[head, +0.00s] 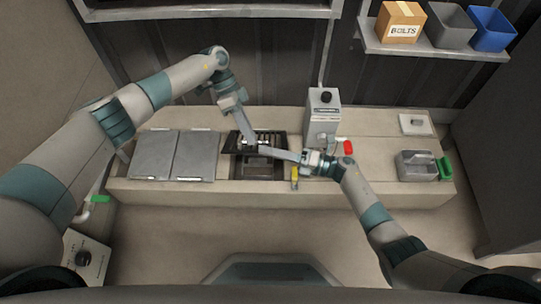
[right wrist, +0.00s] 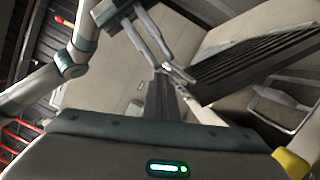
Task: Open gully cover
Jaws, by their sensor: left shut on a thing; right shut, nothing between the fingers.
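The gully cover is a dark slatted grate (head: 280,143), also in the right wrist view (right wrist: 255,65), where it looks raised and tilted. Below it in the head view is the dark gully opening (head: 262,171) in the beige bench. My left gripper (head: 249,144) reaches down from above and is shut at the cover's near edge; its fingers also show in the right wrist view (right wrist: 172,70). My right gripper (head: 277,153) comes in from the right over the opening, shut and empty, its tips close to the left gripper. The arms partly hide the cover.
Two grey metal plates (head: 174,155) lie left of the opening. A grey box with a black knob (head: 323,115) stands right behind it, with red and yellow handles (head: 295,178) nearby. A grey lidded unit with a green handle (head: 416,165) sits at right.

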